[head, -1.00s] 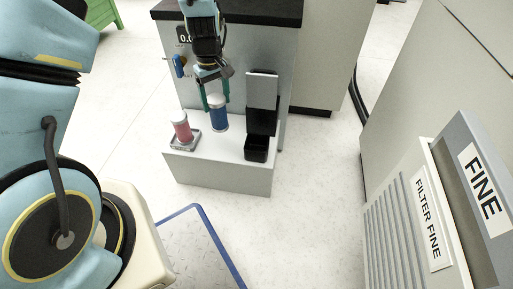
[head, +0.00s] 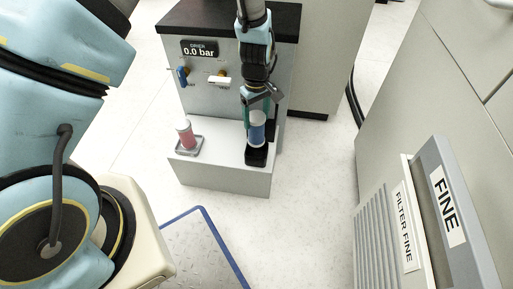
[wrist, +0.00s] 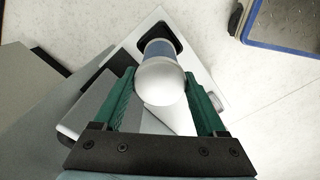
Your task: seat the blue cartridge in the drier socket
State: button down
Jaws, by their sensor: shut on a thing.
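The blue cartridge (head: 257,130), with a pale rounded cap, is upright between the green fingers of my gripper (head: 259,110). In the wrist view my gripper (wrist: 162,92) is shut on the white cap, and the blue body (wrist: 158,47) shows beyond it. The black drier socket (head: 257,156) is on the white ledge at the right, directly below the cartridge. In the wrist view the dark socket opening (wrist: 165,27) surrounds the far end of the cartridge. I cannot tell whether the cartridge's lower end is inside the socket or just above it.
A pink cartridge (head: 186,134) stands on a small square tray (head: 188,149) at the ledge's left. The drier panel (head: 199,49) reads 0.0 bar, with a blue-handled valve (head: 183,76) below. A grey FINE cabinet (head: 447,205) is at the right. A blue-edged mat (head: 197,250) lies on the floor.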

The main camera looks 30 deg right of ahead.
aim_at(257, 137)
notch_tip(257, 137, down, 10)
jog(key=shift+d+r+b, duration=0.1)
jog(key=shift+r+b, duration=0.15)
jog(key=shift+b, duration=0.7)
jog(key=shift+f, duration=0.2)
grip_release()
jog(key=shift+r, duration=0.1)
